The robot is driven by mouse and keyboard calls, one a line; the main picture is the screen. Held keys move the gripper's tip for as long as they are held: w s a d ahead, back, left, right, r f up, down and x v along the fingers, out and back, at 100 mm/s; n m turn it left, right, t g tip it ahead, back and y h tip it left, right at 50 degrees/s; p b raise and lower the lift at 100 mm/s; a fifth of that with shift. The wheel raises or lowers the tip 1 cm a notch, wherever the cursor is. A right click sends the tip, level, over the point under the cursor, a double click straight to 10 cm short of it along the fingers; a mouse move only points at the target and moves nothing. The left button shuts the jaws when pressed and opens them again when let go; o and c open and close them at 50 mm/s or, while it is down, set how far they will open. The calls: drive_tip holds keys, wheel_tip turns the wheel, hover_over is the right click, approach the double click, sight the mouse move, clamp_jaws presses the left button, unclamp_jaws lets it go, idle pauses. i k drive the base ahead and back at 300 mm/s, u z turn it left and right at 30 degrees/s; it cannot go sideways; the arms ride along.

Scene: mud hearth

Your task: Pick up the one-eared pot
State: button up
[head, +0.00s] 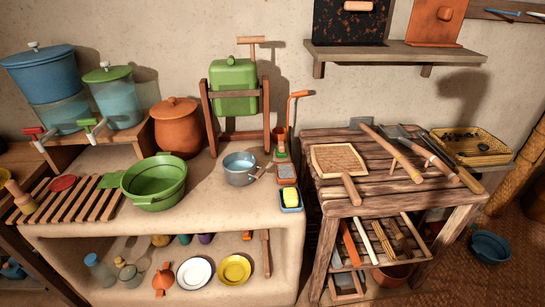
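A small grey-blue metal pot (238,171) stands upright on the clay counter (225,209), right of the green basin. A single short handle sticks out from its right side, so it looks like the one-eared pot. Its open top faces up. A larger round orange lidded clay pot (177,134) stands behind and to the left; I cannot make out ears on it. My gripper is not in view.
The green basin (155,193) is left of the small pot. A yellow block in a blue dish (291,207) and small containers stand to its right. A green press in a wooden frame (235,90) rises behind. A wooden table (335,193) with tools is right.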

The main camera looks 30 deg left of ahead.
sight(240, 167)
drive_tip(key=u, duration=0.35)
drive_tip(key=i, duration=1.1)
drive_tip(key=u, duration=1)
drive_tip(key=i, duration=0.45)
drive_tip(key=u, duration=0.25)
